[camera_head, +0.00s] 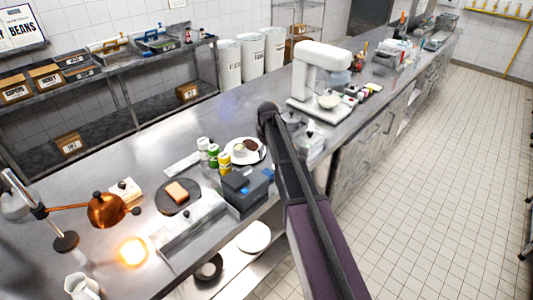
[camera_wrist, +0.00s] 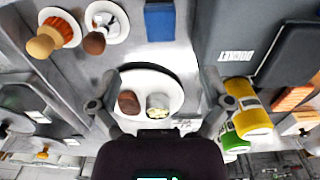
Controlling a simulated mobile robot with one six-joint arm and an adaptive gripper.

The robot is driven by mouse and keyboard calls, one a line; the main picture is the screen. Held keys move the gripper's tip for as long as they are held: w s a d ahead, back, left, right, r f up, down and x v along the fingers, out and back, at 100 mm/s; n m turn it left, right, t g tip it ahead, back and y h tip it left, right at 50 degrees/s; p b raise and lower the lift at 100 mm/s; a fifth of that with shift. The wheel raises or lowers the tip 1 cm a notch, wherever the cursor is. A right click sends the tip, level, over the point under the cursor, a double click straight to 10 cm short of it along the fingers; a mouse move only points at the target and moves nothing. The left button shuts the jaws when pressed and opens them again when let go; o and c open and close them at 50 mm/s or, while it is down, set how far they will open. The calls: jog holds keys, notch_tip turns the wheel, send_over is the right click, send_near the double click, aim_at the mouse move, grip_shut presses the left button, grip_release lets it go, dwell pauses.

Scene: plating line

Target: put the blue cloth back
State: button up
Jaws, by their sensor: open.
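A flat blue rectangle, which looks like the blue cloth (camera_wrist: 160,20), lies at the top middle of the wrist view beside a dark grey box (camera_wrist: 222,40). In the head view a small blue patch (camera_head: 268,173) shows at the right of the same box (camera_head: 240,194). My gripper (camera_wrist: 157,112) is open and empty, its fingers spread on either side of a white plate (camera_wrist: 172,84). The plate carries a brown round item and a small cup. The cloth is ahead of the fingertips, not between them. My arm hides part of the counter in the head view.
Yellow and green bottles (camera_wrist: 245,105) stand close to the right finger. Two small white plates (camera_wrist: 72,20) with items lie at the top left of the wrist view. A lit copper lamp (camera_head: 106,210) and a white mixer (camera_head: 318,75) stand on the counter.

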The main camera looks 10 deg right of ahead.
jog(key=s+m, duration=0.7)
jog(key=s, duration=2.1)
jog(key=shift+s+a, duration=0.35)
dwell(0.4)
